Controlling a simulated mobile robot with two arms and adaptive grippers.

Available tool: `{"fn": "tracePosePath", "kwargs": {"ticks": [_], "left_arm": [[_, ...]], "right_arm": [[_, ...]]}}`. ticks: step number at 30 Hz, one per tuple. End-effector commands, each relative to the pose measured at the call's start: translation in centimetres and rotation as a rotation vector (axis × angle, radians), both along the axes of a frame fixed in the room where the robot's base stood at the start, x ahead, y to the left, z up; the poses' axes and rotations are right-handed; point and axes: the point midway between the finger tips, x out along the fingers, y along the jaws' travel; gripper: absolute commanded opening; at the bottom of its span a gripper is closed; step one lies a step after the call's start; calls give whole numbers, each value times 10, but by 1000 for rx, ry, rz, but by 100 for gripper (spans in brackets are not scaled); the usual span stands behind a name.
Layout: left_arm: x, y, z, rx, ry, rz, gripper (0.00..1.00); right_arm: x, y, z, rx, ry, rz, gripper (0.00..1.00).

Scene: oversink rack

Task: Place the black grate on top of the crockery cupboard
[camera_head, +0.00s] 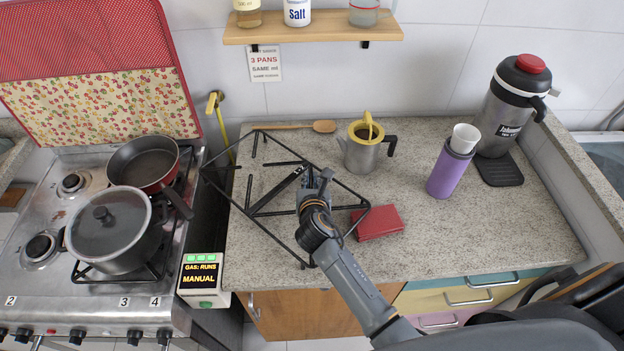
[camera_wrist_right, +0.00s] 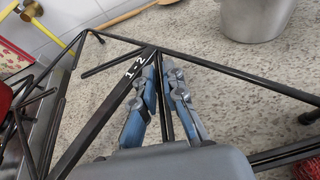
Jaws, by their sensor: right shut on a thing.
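The black grate (camera_head: 275,193), an open frame of thin bars, is over the left part of the speckled stone counter. Its left corner reaches past the counter's left edge. I cannot tell whether it touches the counter or hangs just above. My right gripper (camera_head: 316,183) is shut on one of its bars; in the right wrist view the fingers (camera_wrist_right: 161,68) close around a bar beside the flat bar marked "1-2" (camera_wrist_right: 106,113). The worktop (camera_head: 480,235) lies on a unit with a wooden door (camera_head: 320,312); no label names it the crockery cupboard. My left gripper is not in view.
A red wallet-like item (camera_head: 378,222) lies at the grate's right side. A metal pot (camera_head: 361,155), wooden spoon (camera_head: 324,126), purple bottle (camera_head: 448,175) and large flask (camera_head: 505,110) stand or lie behind and right. The stove (camera_head: 40,285) with pans is left. The counter's front right is clear.

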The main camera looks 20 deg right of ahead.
Motion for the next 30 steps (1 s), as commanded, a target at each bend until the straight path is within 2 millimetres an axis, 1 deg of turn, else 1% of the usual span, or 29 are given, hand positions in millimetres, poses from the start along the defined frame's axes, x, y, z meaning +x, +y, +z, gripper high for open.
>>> {"fn": "tracePosePath", "kwargs": {"ticks": [1,2,3,4,9,14,16,20,27,30], "left_arm": [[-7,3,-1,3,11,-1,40],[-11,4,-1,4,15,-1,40],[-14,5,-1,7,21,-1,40],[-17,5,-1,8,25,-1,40],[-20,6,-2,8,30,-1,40],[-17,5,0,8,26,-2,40],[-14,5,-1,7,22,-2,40],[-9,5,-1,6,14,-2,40],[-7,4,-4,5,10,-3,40],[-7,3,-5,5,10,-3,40]], "right_arm": [[0,0,-1,-2,1,0,14],[0,-1,-1,-2,-1,-1,20],[0,-1,-1,-2,-1,-1,28],[0,-1,-1,-2,-1,-1,33],[0,-1,-1,-2,-1,-1,33],[0,0,2,0,-1,0,33],[-4,1,3,-1,0,-1,33],[-22,6,10,-2,0,1,33],[-69,20,30,-1,-1,1,33],[-85,25,37,0,0,1,33]]}}
